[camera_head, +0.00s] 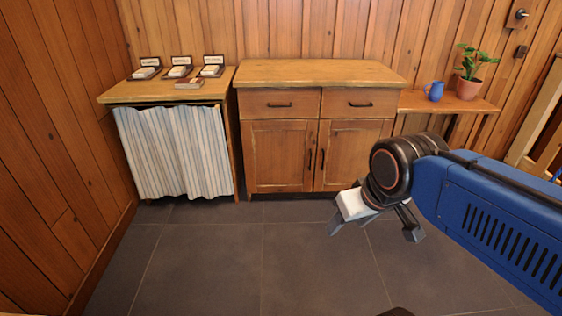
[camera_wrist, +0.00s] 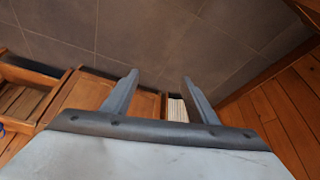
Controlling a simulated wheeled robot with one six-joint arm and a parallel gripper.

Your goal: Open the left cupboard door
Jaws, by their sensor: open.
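The wooden cupboard (camera_head: 320,74) stands against the back wall with two doors below two drawers. The left cupboard door (camera_head: 278,157) is shut, with a dark upright handle (camera_head: 310,159) near its right edge. The right door (camera_head: 350,150) is also shut, with its handle (camera_head: 322,159) near its left edge. My gripper (camera_head: 374,232) is open and empty, in front of the cupboard's right side and apart from it. In the wrist view, the spread fingers of my gripper (camera_wrist: 158,85) show with nothing between them, and part of the cupboard is tilted beyond them.
A curtained counter (camera_head: 175,152) with several small trays on top stands left of the cupboard. A shelf (camera_head: 480,104) at right holds a blue jug (camera_head: 434,91) and a potted plant (camera_head: 470,75). The grey tiled floor (camera_head: 220,260) before the cupboard is clear.

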